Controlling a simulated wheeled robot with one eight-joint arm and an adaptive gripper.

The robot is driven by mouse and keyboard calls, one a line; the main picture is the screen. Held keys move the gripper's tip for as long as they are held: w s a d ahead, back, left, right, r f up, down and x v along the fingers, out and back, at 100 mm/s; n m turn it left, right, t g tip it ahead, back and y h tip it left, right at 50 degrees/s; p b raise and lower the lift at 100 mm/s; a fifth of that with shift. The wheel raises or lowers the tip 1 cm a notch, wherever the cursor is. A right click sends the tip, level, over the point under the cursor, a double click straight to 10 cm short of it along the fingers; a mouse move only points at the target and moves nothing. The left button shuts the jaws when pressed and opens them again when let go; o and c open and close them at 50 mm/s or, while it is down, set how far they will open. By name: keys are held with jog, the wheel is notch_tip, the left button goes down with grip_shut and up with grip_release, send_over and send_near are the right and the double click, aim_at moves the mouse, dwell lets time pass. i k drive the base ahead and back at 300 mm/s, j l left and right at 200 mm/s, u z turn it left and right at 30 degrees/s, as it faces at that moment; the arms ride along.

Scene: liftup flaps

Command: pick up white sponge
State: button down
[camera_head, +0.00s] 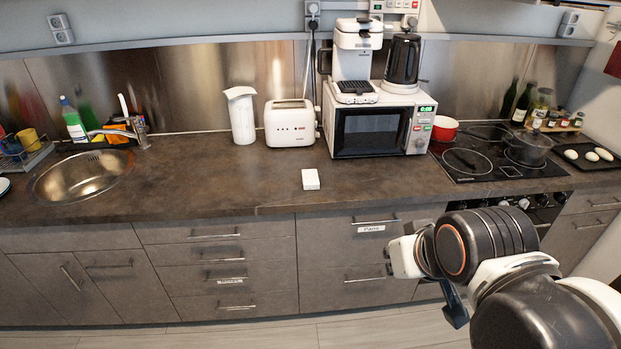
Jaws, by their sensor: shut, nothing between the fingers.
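The white sponge (311,180) is a small white block lying flat on the brown counter (230,190), near its front edge and in front of the toaster. My gripper (392,262) is at the lower right, in front of the drawers and below the counter top. It is apart from the sponge, to its right and lower in the picture. The gripper is shut and empty; its fingers are small and partly hidden by the wrist.
A white toaster (290,123) and a microwave (376,122) stand behind the sponge. A white pitcher (241,115) is left of the toaster, and the sink (82,176) is farther left. The cooktop (496,158) is at right. The counter around the sponge is clear.

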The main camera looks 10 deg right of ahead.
aim_at(309, 177)
jog(key=i+u, duration=0.5)
jog(key=i, duration=0.75)
jog(key=k+u, duration=0.1)
jog(key=u, duration=0.15)
jog(key=i+z, duration=0.1)
jog(key=z, duration=0.2)
